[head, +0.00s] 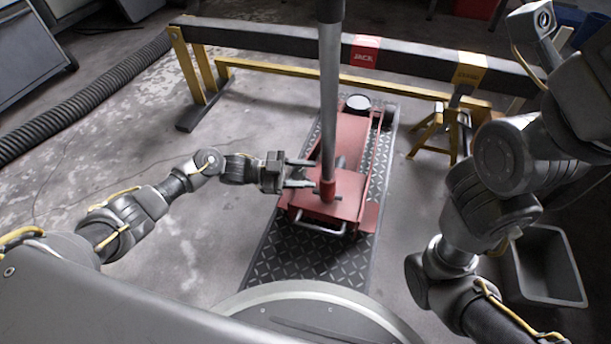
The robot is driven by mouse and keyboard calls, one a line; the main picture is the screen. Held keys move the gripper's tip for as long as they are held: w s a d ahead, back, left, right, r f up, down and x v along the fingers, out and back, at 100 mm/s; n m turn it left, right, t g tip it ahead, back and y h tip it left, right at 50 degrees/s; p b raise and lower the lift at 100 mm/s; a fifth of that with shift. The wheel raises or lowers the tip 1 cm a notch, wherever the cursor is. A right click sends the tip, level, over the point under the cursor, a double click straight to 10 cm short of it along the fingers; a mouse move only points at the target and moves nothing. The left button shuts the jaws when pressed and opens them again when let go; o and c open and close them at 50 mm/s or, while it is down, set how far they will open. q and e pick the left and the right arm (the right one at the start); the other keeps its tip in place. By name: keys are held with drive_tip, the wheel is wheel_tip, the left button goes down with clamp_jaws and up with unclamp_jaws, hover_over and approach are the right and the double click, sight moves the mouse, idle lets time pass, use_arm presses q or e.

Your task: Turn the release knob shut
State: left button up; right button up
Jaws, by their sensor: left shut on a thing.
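A red floor jack (345,195) stands with its long grey handle (328,95) upright in a red socket. My left gripper (310,173) comes in from the left, level, just left of the handle's base above the jack's body. Its two fingers are shut on the release knob, which is mostly hidden between and behind them. I cannot make out how far the knob is turned. My right arm (505,155) is folded up at the right, away from the jack. Its gripper fingers do not show.
A dark beam with yellow legs and a red JACK label (365,50) crosses behind the jack. The jack stands on a diamond-plate mat (290,255). A grey bin (545,265) is at the lower right. A corrugated hose (90,100) runs along the left. Floor left of the jack is clear.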

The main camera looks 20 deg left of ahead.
use_arm(q)
drive_tip(key=shift+s+d+m+g+b, duration=0.15)
drive_tip(key=shift+m+g+b, duration=0.2)
drive_tip(key=shift+m+g, duration=0.3)
drive_tip(key=o, duration=0.8)
drive_tip(key=shift+o, duration=1)
drive_tip(key=shift+a, duration=0.3)
drive_tip(key=s+a+p, duration=0.1)
drive_tip(key=a+p, duration=0.2)
drive_tip(key=a, duration=0.7)
drive_tip(key=shift+s+r+p, duration=0.2)
drive_tip(key=shift+r+p, duration=0.1)
drive_tip(key=shift+r, duration=0.1)
